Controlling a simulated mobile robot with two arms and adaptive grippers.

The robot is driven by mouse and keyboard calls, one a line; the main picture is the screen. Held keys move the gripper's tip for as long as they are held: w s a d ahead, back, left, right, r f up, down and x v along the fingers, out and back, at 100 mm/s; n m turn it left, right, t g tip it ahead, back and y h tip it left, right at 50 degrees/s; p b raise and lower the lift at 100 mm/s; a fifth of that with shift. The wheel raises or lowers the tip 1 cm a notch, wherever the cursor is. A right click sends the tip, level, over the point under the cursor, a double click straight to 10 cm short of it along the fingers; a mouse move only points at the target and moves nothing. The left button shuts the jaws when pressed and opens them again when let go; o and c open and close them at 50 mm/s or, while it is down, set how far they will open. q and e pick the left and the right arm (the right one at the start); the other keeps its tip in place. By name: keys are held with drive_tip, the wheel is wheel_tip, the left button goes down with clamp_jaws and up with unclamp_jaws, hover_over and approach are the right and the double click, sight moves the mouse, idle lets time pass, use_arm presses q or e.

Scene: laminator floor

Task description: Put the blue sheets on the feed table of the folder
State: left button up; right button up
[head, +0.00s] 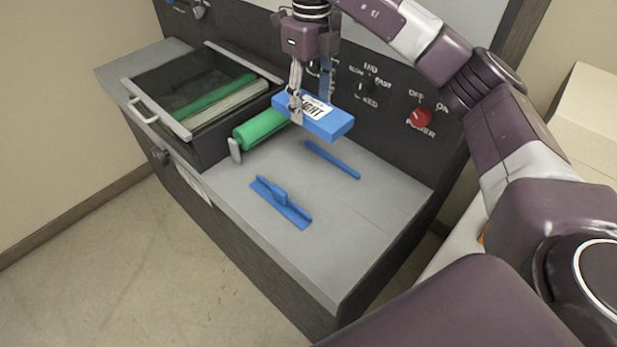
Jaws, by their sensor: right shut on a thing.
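A thick blue block (336,124) with a white label ending in "IGHT" is in the head view, near the upper middle; it looks like the stack of blue sheets. My right gripper (311,105) points down and is shut on it, one finger in front and one behind. The block appears held above the machine's grey table top (375,215), which seems to be the feed table; the exact gap is hard to judge. My left gripper is not in view.
A blue guide with an upright fin (280,202) and a blue bar (332,160) lie on the grey top. A green roller (258,131) and an open dark tray (210,137) are at left. The back panel has a red power knob (419,117). The top's front right is clear.

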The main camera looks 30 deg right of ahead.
wheel_tip(320, 180, down, 20)
drive_tip(key=p, duration=0.3)
drive_tip(key=shift+r, duration=0.2)
drive_tip(key=shift+f, duration=0.1)
drive_tip(key=shift+f, duration=0.2)
drive_tip(key=o, duration=1.4)
